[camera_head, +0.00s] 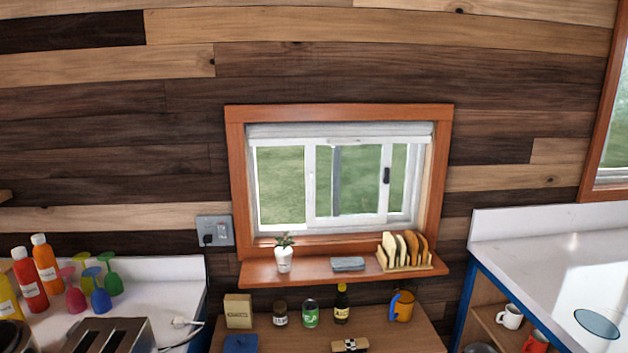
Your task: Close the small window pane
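The small window (420,131) sits in the wood wall, with a white frame inside reddish-brown trim. Its small pane (362,180) has white edges and a dark latch (386,175) on its right edge. The pane stands near the middle of the window, apart from the right side of the frame. A strip of green shows between the pane and that side. A grey upright bar shows through the pane's glass. A rolled white blind covers the top of the window. My gripper is not in view.
A sill shelf (317,270) below the window holds a potted plant (284,258), a folded grey cloth (347,264) and a toast rack (404,262). White counters stand left and right.

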